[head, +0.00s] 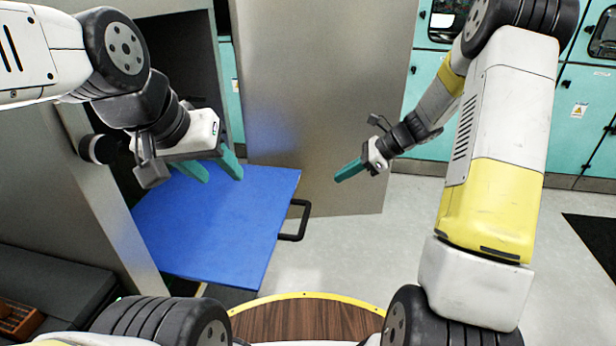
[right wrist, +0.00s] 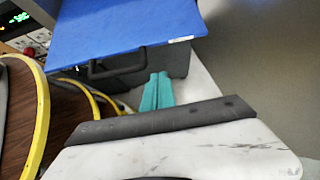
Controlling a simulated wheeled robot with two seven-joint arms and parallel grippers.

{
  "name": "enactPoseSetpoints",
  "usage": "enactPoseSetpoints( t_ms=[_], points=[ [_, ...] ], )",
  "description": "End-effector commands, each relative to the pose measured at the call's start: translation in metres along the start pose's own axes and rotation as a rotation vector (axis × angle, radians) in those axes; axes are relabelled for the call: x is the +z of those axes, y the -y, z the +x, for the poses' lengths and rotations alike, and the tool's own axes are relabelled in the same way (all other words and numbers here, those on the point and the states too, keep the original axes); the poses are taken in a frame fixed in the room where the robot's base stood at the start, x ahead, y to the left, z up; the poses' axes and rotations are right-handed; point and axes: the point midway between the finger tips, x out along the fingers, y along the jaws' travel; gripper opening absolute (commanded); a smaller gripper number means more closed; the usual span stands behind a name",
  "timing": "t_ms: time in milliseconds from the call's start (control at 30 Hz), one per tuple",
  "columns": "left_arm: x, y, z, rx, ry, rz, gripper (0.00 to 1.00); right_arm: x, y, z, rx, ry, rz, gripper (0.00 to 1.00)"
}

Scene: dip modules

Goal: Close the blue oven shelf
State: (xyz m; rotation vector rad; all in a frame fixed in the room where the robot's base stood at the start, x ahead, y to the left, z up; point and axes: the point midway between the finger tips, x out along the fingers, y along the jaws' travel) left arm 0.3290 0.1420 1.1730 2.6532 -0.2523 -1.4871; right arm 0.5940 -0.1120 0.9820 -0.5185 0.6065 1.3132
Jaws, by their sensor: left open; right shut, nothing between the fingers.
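The blue oven shelf (head: 218,222) is pulled out of the grey oven at the left in the head view. It is a flat blue panel with a black handle (head: 297,220) on its right edge. In the right wrist view the shelf (right wrist: 130,28) and its handle (right wrist: 118,68) show at the top. My left gripper (head: 214,172) is open above the shelf's back part, with nothing between its fingers. My right gripper (head: 340,176) is shut and empty, to the right of the handle and apart from it. Its closed teal fingers also show in the right wrist view (right wrist: 156,92).
The grey oven door (head: 320,100) stands open behind the shelf. The oven's dark opening (head: 180,50) is partly hidden by my left arm. A round wooden top with a yellow rim (head: 300,320) is at the bottom. Teal cabinets (head: 570,115) line the back right. Pale floor (head: 400,240) is clear on the right.

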Motion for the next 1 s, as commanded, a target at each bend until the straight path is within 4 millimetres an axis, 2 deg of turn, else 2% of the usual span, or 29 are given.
enactPoseSetpoints(
  t_ms=[167,267,633,800,1000],
  points=[
    [0.0,0.0,0.0,0.0,0.0,0.0,0.47,-0.003,0.002,0.013,0.002,0.008,0.021,0.0],
    [0.0,0.0,0.0,0.0,0.0,0.0,0.47,-0.002,0.001,0.029,0.003,0.007,0.021,0.0],
    [0.0,0.0,0.0,0.0,0.0,0.0,0.47,-0.002,0.0,0.107,0.005,0.006,0.018,0.0],
    [0.0,0.0,0.0,0.0,0.0,0.0,0.47,0.017,0.001,0.123,0.002,0.006,0.015,0.0],
    [0.0,0.0,0.0,0.0,0.0,0.0,0.47,0.025,0.002,0.132,0.0,0.005,0.015,0.0]
  ],
)
